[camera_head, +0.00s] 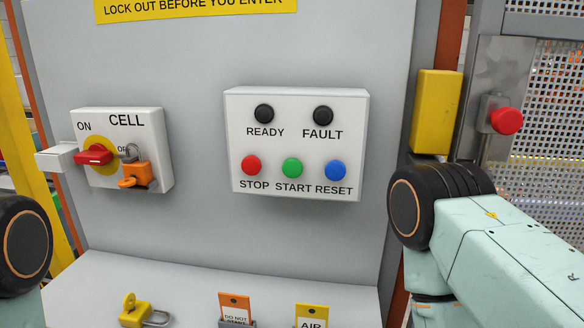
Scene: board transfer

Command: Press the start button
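The green START button (292,168) sits in the lower row of a white control box (296,222) fixed to a grey panel, between the red STOP button (251,165) and the blue RESET button (336,170). Two dark lamps sit above them, READY (264,114) and FAULT (323,116); both look unlit. Nothing covers the START button. Parts of my arms show at the left and right edges, but neither gripper is in view.
A CELL switch box (150,163) at left has a red handle (94,156) and an orange padlock (134,172). A shelf (190,290) below holds a yellow padlock (135,312) and tags. A red button (507,121) is at right. Space before the control box is clear.

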